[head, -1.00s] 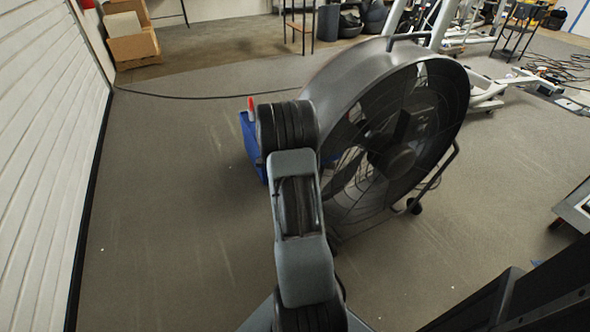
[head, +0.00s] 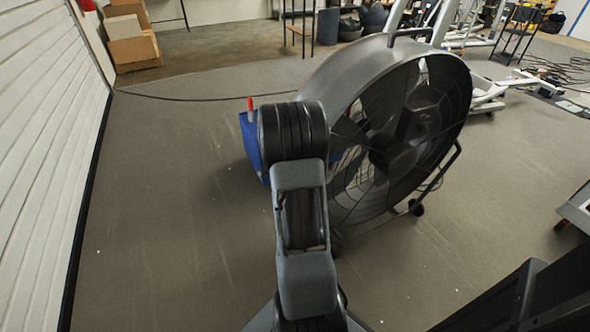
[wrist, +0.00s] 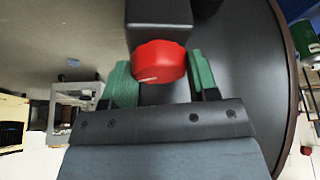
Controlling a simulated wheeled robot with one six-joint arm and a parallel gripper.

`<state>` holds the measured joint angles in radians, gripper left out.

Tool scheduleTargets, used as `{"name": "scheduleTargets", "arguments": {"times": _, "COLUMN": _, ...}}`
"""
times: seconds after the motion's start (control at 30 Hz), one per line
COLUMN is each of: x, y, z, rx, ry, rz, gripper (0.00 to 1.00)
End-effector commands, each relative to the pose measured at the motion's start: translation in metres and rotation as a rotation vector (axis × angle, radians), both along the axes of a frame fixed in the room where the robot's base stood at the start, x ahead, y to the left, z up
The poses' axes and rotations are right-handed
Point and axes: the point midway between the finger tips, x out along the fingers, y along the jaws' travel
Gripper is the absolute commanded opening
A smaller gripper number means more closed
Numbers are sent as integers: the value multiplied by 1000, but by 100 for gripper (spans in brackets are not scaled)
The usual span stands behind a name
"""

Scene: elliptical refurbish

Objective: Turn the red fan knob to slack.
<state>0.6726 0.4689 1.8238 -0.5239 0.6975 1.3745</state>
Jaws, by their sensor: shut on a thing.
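The red fan knob (wrist: 160,65) sits on a dark box (wrist: 160,20) on the fan, in the upper middle of the wrist view. A pale pointer line on its face points left and slightly down. My gripper (wrist: 159,73) has its green fingers on either side of the knob and is shut on it. The large grey drum fan (head: 335,80) stands right of my arm in the head view, its dark grille facing right. My arm hides the knob and gripper in the head view.
A blue object (head: 249,140) with a red-topped piece (head: 250,104) is partly hidden behind my arm. A white ribbed wall (head: 40,150) runs along the left. Cardboard boxes (head: 133,48) stand at the back left. A cable (head: 190,97) crosses the floor, which is otherwise open on the left.

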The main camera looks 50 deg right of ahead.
Motion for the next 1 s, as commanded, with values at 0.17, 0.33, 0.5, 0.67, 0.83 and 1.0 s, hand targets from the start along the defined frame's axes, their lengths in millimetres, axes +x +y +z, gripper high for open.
{"name": "scheduleTargets", "arguments": {"times": 0.17, "x": 0, "y": 0, "z": 0, "rx": 0, "ry": -3, "rz": 35, "gripper": 31}}
{"name": "scheduleTargets", "arguments": {"times": 0.33, "x": 1, "y": 0, "z": 1, "rx": 0, "ry": -3, "rz": 42, "gripper": 31}}
{"name": "scheduleTargets", "arguments": {"times": 0.5, "x": 1, "y": 0, "z": 1, "rx": 0, "ry": -3, "rz": 42, "gripper": 31}}
{"name": "scheduleTargets", "arguments": {"times": 0.67, "x": 1, "y": 0, "z": 1, "rx": 0, "ry": -3, "rz": 41, "gripper": 60}}
{"name": "scheduleTargets", "arguments": {"times": 0.83, "x": 1, "y": 0, "z": 0, "rx": 0, "ry": -2, "rz": 42, "gripper": 76}}
{"name": "scheduleTargets", "arguments": {"times": 1.0, "x": 0, "y": 0, "z": 0, "rx": 0, "ry": -1, "rz": 42, "gripper": 80}}
